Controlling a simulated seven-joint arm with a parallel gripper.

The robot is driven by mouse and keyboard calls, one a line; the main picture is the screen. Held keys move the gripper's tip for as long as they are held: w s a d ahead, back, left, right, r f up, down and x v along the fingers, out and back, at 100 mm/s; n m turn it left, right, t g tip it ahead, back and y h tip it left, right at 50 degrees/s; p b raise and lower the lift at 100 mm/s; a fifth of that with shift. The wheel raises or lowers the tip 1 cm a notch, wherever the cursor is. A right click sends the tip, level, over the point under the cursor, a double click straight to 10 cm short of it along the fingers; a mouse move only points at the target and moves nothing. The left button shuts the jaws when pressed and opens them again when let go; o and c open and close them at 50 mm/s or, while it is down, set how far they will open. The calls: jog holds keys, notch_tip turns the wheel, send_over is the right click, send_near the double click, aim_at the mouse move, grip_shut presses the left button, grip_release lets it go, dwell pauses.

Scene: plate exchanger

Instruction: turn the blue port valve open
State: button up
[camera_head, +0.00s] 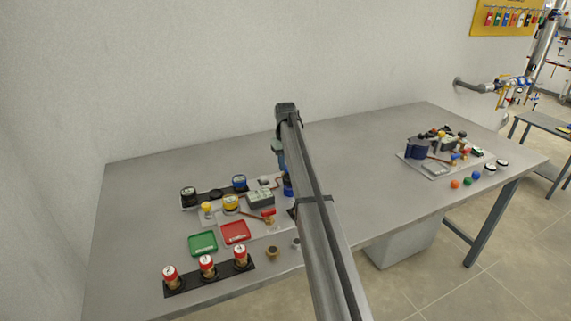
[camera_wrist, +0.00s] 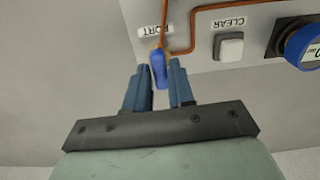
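The blue port valve handle (camera_wrist: 159,70) shows in the wrist view at the panel's edge, at the end of a copper pipe (camera_wrist: 180,51) and beside the PORT label (camera_wrist: 154,31). My gripper (camera_wrist: 160,78) is open, with a clear gap between its two blue fingers. The handle's lower end lies between the fingertips in the picture, one finger on each side. I cannot tell whether either finger touches it. In the head view my arm hides the valve and most of the gripper.
A CLEAR button (camera_wrist: 229,47) and a blue-rimmed gauge (camera_wrist: 303,44) sit right of the valve. The head view shows a green tray (camera_head: 203,244), a red tray (camera_head: 235,232) and a rack of red-topped parts (camera_head: 207,275). A second panel (camera_head: 435,168) stands at right; the table (camera_head: 350,145) between is clear.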

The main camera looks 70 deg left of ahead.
jog(key=o, duration=0.3)
notch_tip(320, 180, up, 14)
jog(key=shift+f, duration=0.1)
dwell(0.7)
dwell(0.4)
